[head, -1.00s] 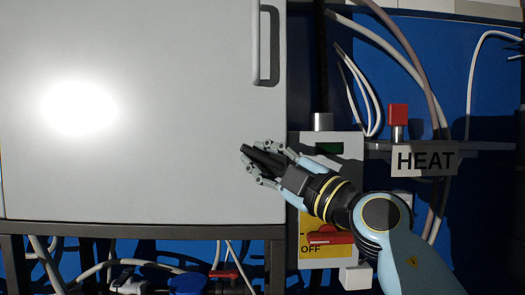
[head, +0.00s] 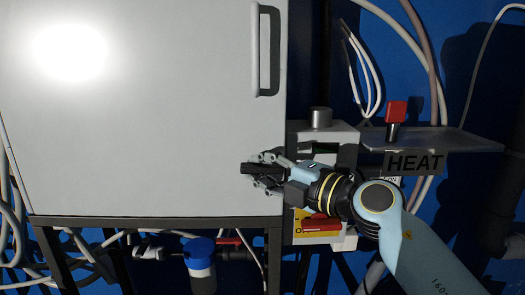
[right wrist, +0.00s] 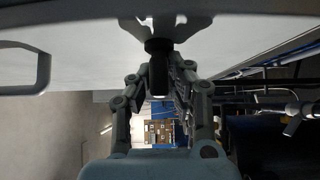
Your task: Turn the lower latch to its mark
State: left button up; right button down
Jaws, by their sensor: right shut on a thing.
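The lower latch, a dark bar (head: 250,168), sits at the right edge of the light grey cabinet door (head: 130,130), below the door handle. It lies nearly level in the head view. My right gripper (head: 268,172) is shut around it, coming from the right. In the right wrist view my gripper fingers (right wrist: 157,80) close on the dark latch (right wrist: 157,68), which stands on a round base at the door face. The fingers hide part of the latch. I cannot make out its mark. My left gripper is not in view.
A grey shelf with a HEAT sign (head: 414,163) and a red knob (head: 396,111) is at the right. A red switch (head: 321,224) is just below my right wrist. A blue-capped bottle (head: 200,262) is under the cabinet.

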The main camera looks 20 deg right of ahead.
jog(key=shift+f, duration=0.1)
dwell(0.3)
jog(key=c, duration=1.3)
grip_release()
jog(key=shift+d, duration=0.1)
jog(key=v, duration=1.2)
